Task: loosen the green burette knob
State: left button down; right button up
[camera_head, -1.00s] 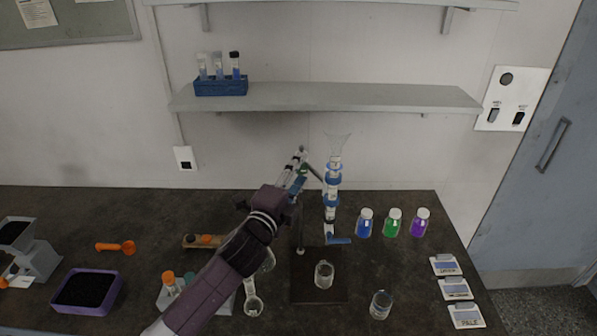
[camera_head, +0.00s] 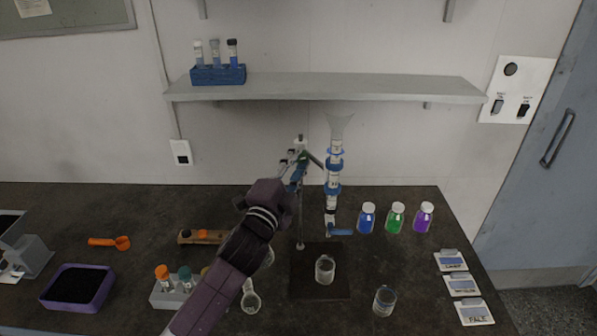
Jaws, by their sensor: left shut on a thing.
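The burette stand (camera_head: 300,222) stands on a dark base plate. A clear column with blue rings (camera_head: 334,175) and a funnel on top is held beside it. The green knob (camera_head: 305,156) is at the upper part of the stand, left of the column, and partly hidden by the fingers. My left gripper (camera_head: 297,163) reaches up from below and is shut on the green knob. The fingers are small in the picture, so the exact contact is hard to see. My right gripper is not in view.
A beaker (camera_head: 325,268) stands on the plate, and another beaker (camera_head: 384,301) is at its right. Blue, green and purple bottles (camera_head: 396,219) stand right of the column. A shelf (camera_head: 330,88) with a blue tube rack (camera_head: 217,75) is above. A purple tray (camera_head: 77,288) is far left.

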pick_arm(q)
jog(key=shift+f+n, duration=0.15)
jog(key=shift+n, duration=0.35)
jog(key=c, duration=1.6)
grip_release()
jog(key=v, duration=1.2)
jog(key=shift+f, duration=0.1)
